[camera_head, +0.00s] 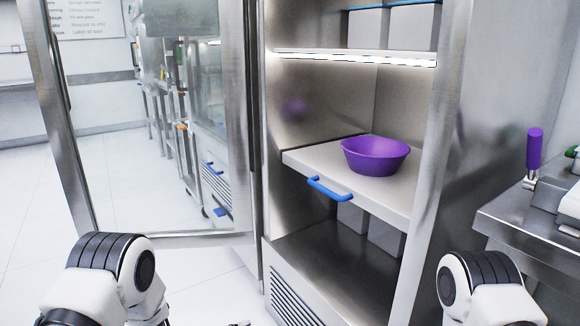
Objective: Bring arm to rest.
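My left arm shows at the bottom left of the head view as a white link with black rings. My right arm shows at the bottom right in the same way. Both arms are bent, and their lower parts run out of the picture at the bottom edge. Neither gripper can be made out; small dark pieces at the bottom edge are too cut off to identify. A purple bowl (375,156) stands upright on the pulled-out shelf (310,157) of the open steel cabinet (452,120). No arm touches the bowl or the shelf.
The cabinet's glass door (70,130) stands open to the left. A blue handle (329,188) sits on the shelf's front. A steel counter (510,217) at the right holds a purple-handled tool (534,150). Clear white floor (30,215) shows at the left.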

